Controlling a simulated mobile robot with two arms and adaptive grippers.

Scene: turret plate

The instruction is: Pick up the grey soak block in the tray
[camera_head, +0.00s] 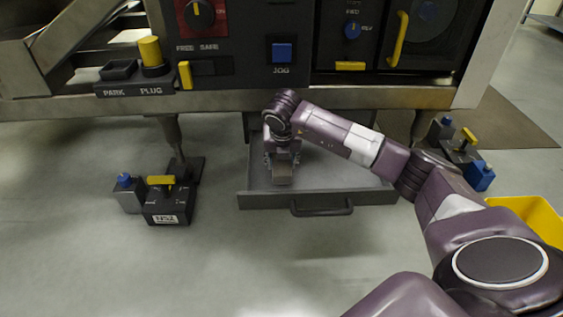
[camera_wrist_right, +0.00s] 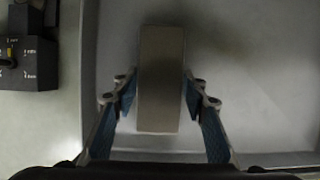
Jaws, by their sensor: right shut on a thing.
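The grey soak block (camera_wrist_right: 159,82) is a long plain block in the right wrist view, between the two fingers of my right gripper (camera_wrist_right: 158,100). The blue-padded fingers press on its two sides, so the gripper is shut on it. In the head view the block (camera_head: 283,174) shows below my right gripper (camera_head: 282,156), inside the left part of the grey tray (camera_head: 345,199). The tray is an open drawer with a dark handle at its front. I cannot tell whether the block touches the tray floor. My left gripper is not in view.
A dark machine panel (camera_head: 240,75) with knobs, a blue JOG button and yellow handles stands behind the tray. A dark box with a yellow bar (camera_head: 167,205) stands on the floor at left. A yellow bin (camera_head: 530,212) stands at right. The tray's right part looks empty.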

